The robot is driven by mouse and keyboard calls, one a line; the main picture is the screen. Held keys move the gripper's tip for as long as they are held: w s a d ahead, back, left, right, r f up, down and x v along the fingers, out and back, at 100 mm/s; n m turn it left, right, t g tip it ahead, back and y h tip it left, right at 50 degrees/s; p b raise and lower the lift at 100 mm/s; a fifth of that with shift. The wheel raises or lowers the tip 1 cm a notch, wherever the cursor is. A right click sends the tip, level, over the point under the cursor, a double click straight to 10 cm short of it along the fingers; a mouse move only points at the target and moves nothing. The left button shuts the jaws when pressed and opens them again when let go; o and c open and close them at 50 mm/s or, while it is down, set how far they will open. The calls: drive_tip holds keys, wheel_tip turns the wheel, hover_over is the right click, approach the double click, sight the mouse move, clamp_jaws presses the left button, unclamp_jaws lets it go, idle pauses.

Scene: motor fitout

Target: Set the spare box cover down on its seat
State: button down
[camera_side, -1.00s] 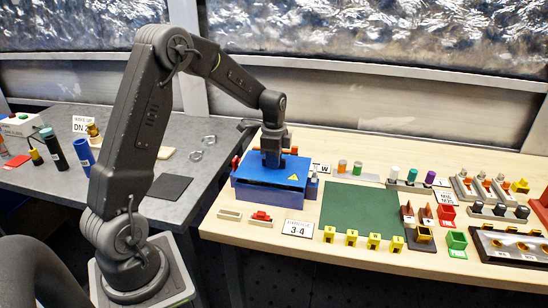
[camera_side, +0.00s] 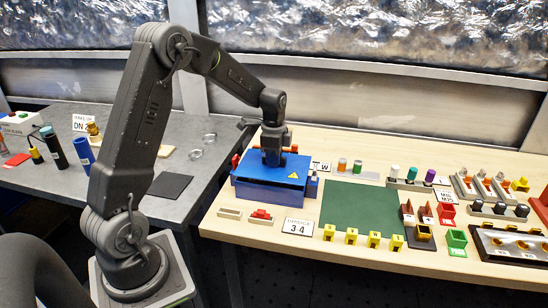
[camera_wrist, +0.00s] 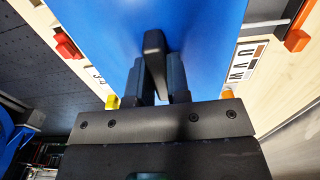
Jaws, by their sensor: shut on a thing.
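The spare box cover (camera_side: 262,177) is a blue plate with a yellow warning triangle. In the side view it lies flat over a blue box (camera_side: 262,195) at the left part of the wooden bench. My gripper (camera_side: 271,160) points down at the cover's middle. In the wrist view my gripper (camera_wrist: 156,75) is shut on a dark handle that stands up from the blue cover (camera_wrist: 110,35). The cover hides the inside of the box. I cannot tell whether the cover touches its seat all round.
A green mat (camera_side: 361,208) lies right of the box, with yellow parts along its front edge. A small rail with a red part (camera_side: 261,215) and a "3-4" sign (camera_side: 297,227) stand in front. A "U V W" sign (camera_wrist: 245,62) lies close to the cover.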

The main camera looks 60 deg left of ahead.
drive_tip(key=shift+f, duration=0.8)
drive_tip(key=c, duration=1)
unclamp_jaws()
wheel_tip(320, 180, up, 14)
drive_tip(key=shift+f, duration=0.1)
